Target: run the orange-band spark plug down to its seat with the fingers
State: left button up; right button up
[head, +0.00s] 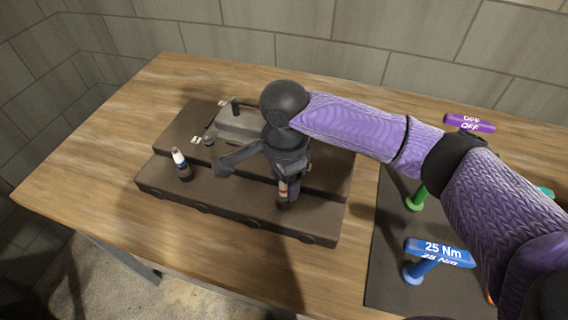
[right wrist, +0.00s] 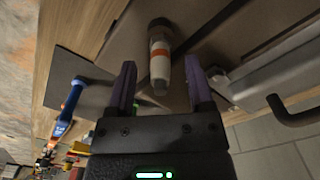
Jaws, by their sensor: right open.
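The orange-band spark plug (right wrist: 159,52) has a white body with an orange band and stands in the dark engine block. In the head view its lower part (head: 283,190) shows just below my right gripper. My right gripper (right wrist: 160,92) is open, with one purple finger on each side of the plug and visible gaps to both. The plug's tip sits between the fingers. The engine block (head: 240,217) is a dark stepped slab on the wooden table. My left gripper is not in view.
A second plug with a blue band (head: 181,163) stands at the block's left. A grey cover (head: 240,122) lies behind. On the dark mat at right stand a blue 25 Nm tool (head: 440,252), a green one (head: 415,199) and a purple one (head: 470,123). The table's front left is clear.

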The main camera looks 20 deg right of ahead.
jog(key=shift+f, duration=0.7)
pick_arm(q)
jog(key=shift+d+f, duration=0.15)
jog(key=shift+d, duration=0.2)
